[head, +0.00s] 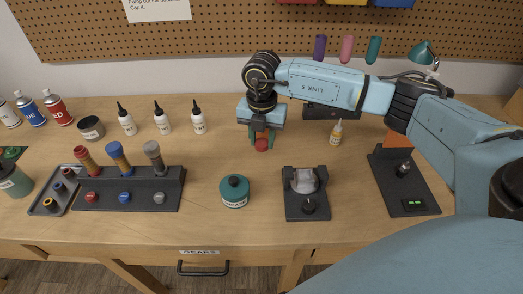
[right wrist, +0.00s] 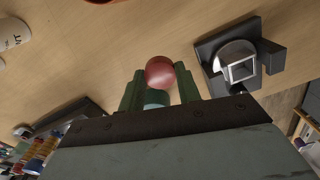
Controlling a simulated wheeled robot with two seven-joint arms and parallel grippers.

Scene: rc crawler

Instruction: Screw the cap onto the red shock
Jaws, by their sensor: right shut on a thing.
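My right gripper (head: 262,138) points down over the table behind the green-capped jar. It is shut on a red round-ended thing (head: 261,145), which also shows between the fingers in the right wrist view (right wrist: 160,72); a teal part shows behind it. I cannot tell for sure what this thing is. The red shock (head: 85,158) stands at the left end of a black rack (head: 135,201), beside a blue and a grey one. A red round piece (head: 92,197) sits on the rack's front. My left gripper is out of view.
The green-capped jar (head: 234,191) stands between the rack and a black fixture (head: 307,205). A small-parts tray (head: 42,205) is left of the rack. White bottles (head: 162,118) stand behind it. A black stand (head: 415,190) is at the right. Bare table lies around my right gripper.

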